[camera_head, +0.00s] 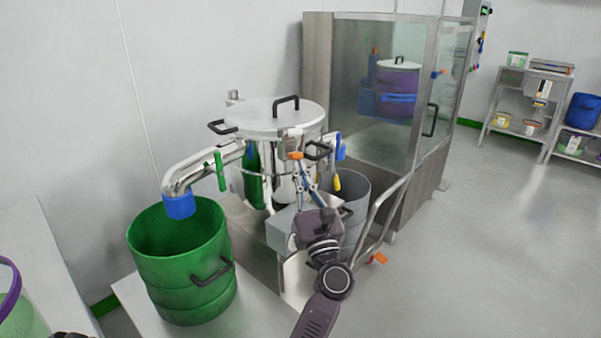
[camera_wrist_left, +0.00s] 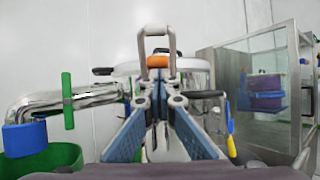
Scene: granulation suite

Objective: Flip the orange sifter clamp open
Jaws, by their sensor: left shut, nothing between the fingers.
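The sifter (camera_head: 275,122) is a round steel vessel with a flat lid and black handles. Its orange clamp (camera_head: 296,156) sits on the near side, just under the lid rim. A pale metal loop stands at the clamp. In the left wrist view the orange clamp (camera_wrist_left: 158,62) is straight ahead, with the loop (camera_wrist_left: 155,31) rising above it. My left gripper (camera_head: 305,172) is shut and empty, its fingertips just below the orange part. In the wrist view its fingers (camera_wrist_left: 158,92) meet below the clamp. I cannot tell whether they touch it.
A green drum (camera_head: 180,262) stands at left under the blue-ended outlet pipe (camera_head: 180,205). A green-handled lever (camera_head: 220,172) is on that pipe. A grey bin (camera_head: 352,188) stands right of the sifter. A glazed enclosure (camera_head: 385,70) is behind. Floor at right is open.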

